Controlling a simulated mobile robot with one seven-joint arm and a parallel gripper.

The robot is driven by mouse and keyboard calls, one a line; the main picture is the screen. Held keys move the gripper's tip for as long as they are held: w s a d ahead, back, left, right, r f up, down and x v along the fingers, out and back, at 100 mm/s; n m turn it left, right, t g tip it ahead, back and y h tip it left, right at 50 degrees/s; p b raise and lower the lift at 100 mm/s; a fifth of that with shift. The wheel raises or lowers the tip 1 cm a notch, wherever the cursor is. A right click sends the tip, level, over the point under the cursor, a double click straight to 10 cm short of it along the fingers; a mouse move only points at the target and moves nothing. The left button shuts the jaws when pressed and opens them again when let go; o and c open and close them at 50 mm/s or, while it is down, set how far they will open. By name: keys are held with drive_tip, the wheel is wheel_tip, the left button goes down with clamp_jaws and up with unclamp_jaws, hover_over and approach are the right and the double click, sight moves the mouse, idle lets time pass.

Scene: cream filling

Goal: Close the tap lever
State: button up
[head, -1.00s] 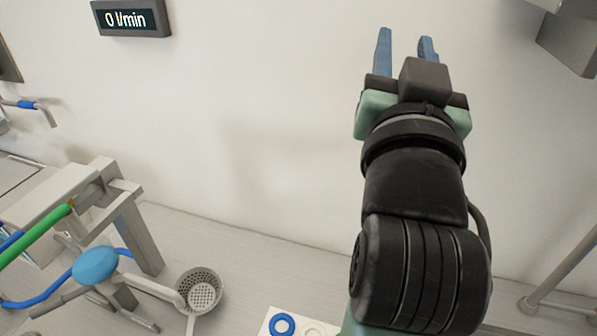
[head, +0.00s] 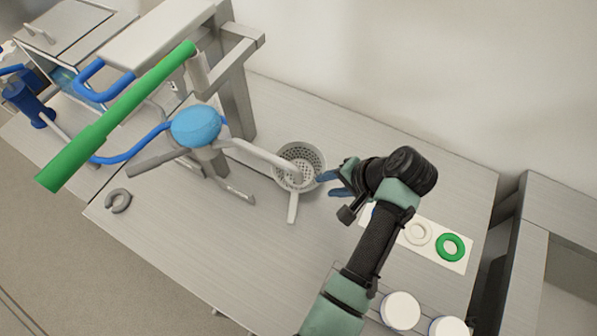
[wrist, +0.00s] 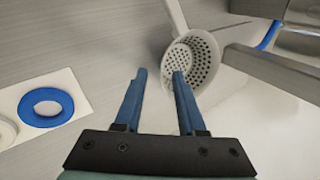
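A blue-domed tap body (head: 196,126) stands on the table, with a grey spout (head: 262,155) reaching right to a perforated cup (head: 300,153). A dark grey lever-like bar (head: 158,160) sticks out to its left; a long green bar (head: 120,112) slants above. I cannot tell for sure which is the tap lever. My gripper (head: 332,182) is just right of the cup, well right of both bars. In the wrist view my gripper (wrist: 159,72) is open and empty, its blue fingers apart, pointing toward the perforated cup (wrist: 203,52).
A white board (head: 440,256) with coloured rings lies right of my gripper. White round lids (head: 400,311) are at the front. A grey frame (head: 237,85) stands behind the tap. A loose grey ring (head: 118,201) lies left. The table front centre is clear.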

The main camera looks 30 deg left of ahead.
sight(315, 184)
drive_tip(key=shift+w+x, duration=0.1)
drive_tip(key=shift+x, duration=1.65)
drive_tip(key=shift+w+x, duration=0.15)
drive_tip(key=shift+x, duration=1.55)
drive_tip(key=shift+a+r, duration=0.15)
drive_tip(key=shift+r, duration=0.05)
clamp_jaws()
